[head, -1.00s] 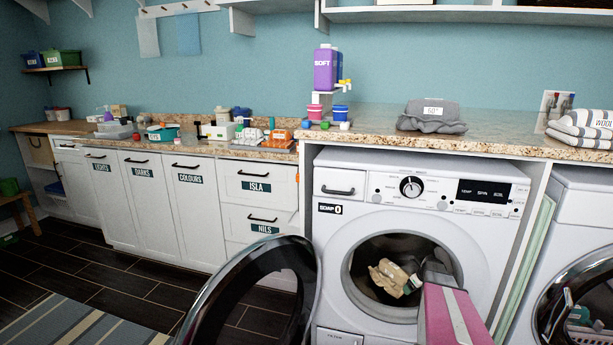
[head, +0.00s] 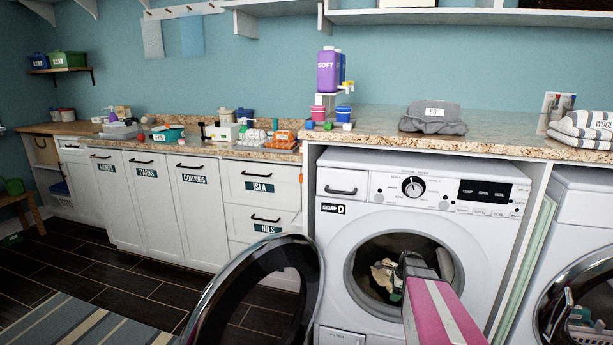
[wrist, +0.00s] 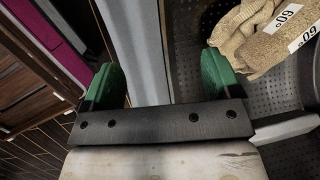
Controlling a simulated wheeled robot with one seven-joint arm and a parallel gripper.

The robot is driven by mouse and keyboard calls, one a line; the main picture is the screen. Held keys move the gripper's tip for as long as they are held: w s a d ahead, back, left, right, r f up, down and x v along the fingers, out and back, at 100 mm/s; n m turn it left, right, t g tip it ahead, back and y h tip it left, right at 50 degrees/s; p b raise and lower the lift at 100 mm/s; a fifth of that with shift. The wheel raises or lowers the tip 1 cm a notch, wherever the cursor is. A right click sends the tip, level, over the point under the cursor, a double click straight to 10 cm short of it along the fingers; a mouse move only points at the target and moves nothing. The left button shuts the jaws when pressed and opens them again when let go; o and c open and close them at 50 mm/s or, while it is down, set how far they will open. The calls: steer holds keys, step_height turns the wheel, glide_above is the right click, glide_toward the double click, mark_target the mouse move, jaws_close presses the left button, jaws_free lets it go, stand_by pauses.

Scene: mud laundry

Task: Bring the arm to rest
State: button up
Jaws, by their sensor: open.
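My gripper (head: 405,272) is in front of the open drum mouth of the left washing machine (head: 350,262) in the head view. In the wrist view its two green fingers (wrist: 164,72) are wide apart with nothing between them. A tan cloth (head: 382,274) lies in the drum, partly hidden behind my gripper in the head view. It also shows at the upper right of the wrist view (wrist: 250,38), with "60°" tags, beside the right finger and apart from the gap. Whether my fingers are inside the drum rim I cannot tell.
The round washer door (head: 216,292) stands open to the left. A second machine (head: 583,215) with a round door is at the right.

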steer(key=s+a+r+n+g+h, duration=0.1)
steer(key=s+a+r+n, duration=0.5)
steer(key=s+a+n, duration=0.3)
steer(key=s+a+r+n+g+h, duration=0.1)
steer(key=s+a+r+n, duration=0.5)
steer(key=n, duration=0.5)
steer(key=s+a, duration=0.2)
steer(key=s, duration=0.1)
steer(key=shift+s+a, duration=0.35)
steer(key=shift+s, duration=0.05)
